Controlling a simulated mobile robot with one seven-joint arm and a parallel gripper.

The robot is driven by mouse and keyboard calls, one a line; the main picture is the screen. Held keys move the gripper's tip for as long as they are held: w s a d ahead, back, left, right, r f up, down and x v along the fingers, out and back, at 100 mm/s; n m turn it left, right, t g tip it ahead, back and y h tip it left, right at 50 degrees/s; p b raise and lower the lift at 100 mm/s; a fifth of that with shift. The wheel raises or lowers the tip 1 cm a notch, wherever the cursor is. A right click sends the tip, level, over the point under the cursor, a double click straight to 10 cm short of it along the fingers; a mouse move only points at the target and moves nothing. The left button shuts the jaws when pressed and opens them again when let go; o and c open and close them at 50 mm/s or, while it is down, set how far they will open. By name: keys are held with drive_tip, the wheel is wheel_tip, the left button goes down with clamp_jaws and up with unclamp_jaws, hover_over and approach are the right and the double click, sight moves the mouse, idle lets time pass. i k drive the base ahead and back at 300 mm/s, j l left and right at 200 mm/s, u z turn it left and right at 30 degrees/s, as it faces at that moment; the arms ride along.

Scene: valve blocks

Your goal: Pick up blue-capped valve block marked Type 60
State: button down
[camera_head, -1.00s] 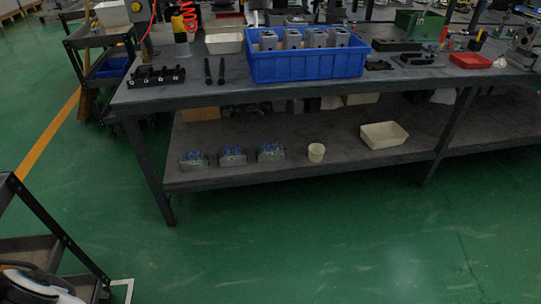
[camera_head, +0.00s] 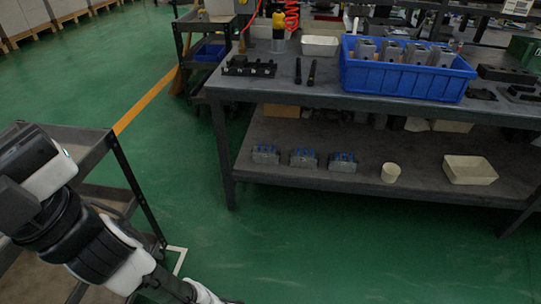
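Three grey valve blocks with blue caps stand in a row on the lower shelf (camera_head: 330,184) of the workbench: a left one (camera_head: 265,155), a middle one (camera_head: 303,160) and a right one (camera_head: 343,163). Their markings are too small to read, so I cannot tell which is Type 60. My arm shows at the lower left, well apart from the blocks. I cannot make out my gripper's fingers in this view.
A cream cup (camera_head: 390,172) and a cream tray (camera_head: 470,170) are right of the blocks. The bench top (camera_head: 290,92) overhangs the shelf and carries a blue crate (camera_head: 400,78) of grey blocks. A dark cart (camera_head: 85,145) stands left; green floor between is clear.

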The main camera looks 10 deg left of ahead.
sight(260, 154)
drive_tip(key=i+l+u, duration=0.1)
drive_tip(key=u, duration=0.5)
drive_tip(key=i+l+u, duration=0.2)
drive_tip(key=l+u, duration=0.2)
drive_tip(key=l, duration=0.15)
drive_tip(key=i+l+u, duration=0.2)
drive_tip(key=l, duration=0.15)
drive_tip(key=i+l+u, duration=0.15)
drive_tip(key=l, duration=0.9)
drive_tip(key=l+u, duration=0.15)
drive_tip(key=l, duration=0.85)
drive_tip(key=i+l, duration=0.15)
drive_tip(key=l, duration=0.15)
drive_tip(key=i+l, duration=0.3)
drive_tip(key=i, duration=0.65)
